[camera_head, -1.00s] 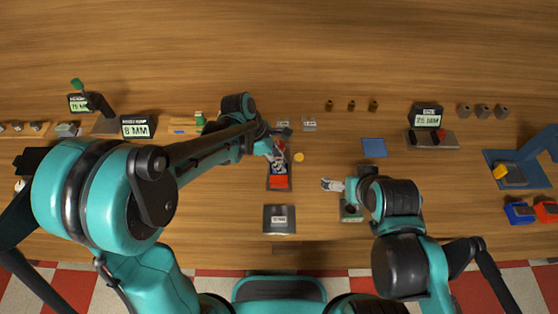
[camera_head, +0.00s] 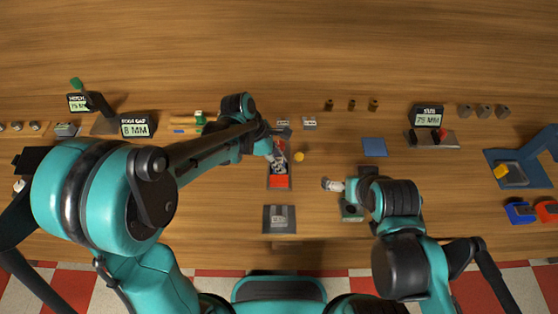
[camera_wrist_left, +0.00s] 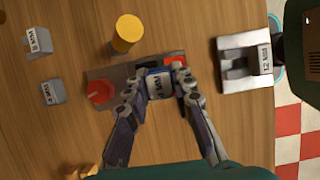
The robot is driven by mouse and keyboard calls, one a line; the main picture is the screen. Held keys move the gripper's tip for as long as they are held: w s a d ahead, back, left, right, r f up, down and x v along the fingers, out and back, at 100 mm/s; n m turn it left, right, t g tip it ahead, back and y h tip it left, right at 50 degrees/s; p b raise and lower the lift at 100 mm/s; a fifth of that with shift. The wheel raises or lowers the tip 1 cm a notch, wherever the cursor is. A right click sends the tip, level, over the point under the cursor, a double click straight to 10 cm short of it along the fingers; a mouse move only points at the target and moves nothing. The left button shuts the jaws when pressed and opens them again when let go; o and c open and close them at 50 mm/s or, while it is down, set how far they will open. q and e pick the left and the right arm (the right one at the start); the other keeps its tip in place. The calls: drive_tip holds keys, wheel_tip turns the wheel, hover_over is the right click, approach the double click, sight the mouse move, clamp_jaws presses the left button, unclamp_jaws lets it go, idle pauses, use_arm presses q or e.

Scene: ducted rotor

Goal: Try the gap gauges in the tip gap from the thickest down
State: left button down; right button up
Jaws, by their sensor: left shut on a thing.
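My left gripper (camera_head: 277,155) is shut on a small gauge block (camera_wrist_left: 159,83) marked in MM; its number is hard to read. It holds the block over a dark fixture (camera_wrist_left: 116,74) with a red knob (camera_wrist_left: 99,92) and a red piece (camera_wrist_left: 176,62). The fingers hide the middle of the fixture, so I cannot tell whether the block sits in a gap. Two other grey labelled gauges (camera_wrist_left: 37,41) (camera_wrist_left: 53,92) lie on the table.
A yellow cylinder (camera_wrist_left: 127,33) stands beside the fixture. A blue mat (camera_head: 374,147) lies to the right. Display stands (camera_head: 137,127) (camera_head: 427,116) are at both sides.

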use_arm(q)
drive_tip(key=shift+f+b, duration=0.95)
drive_tip(key=shift+f, duration=0.2)
idle(0.4)
drive_tip(key=shift+r, duration=0.1)
idle(0.5)
drive_tip(key=shift+r+p, duration=2.65)
drive_tip(key=shift+r, duration=0.8)
drive_tip(key=shift+w, duration=0.1)
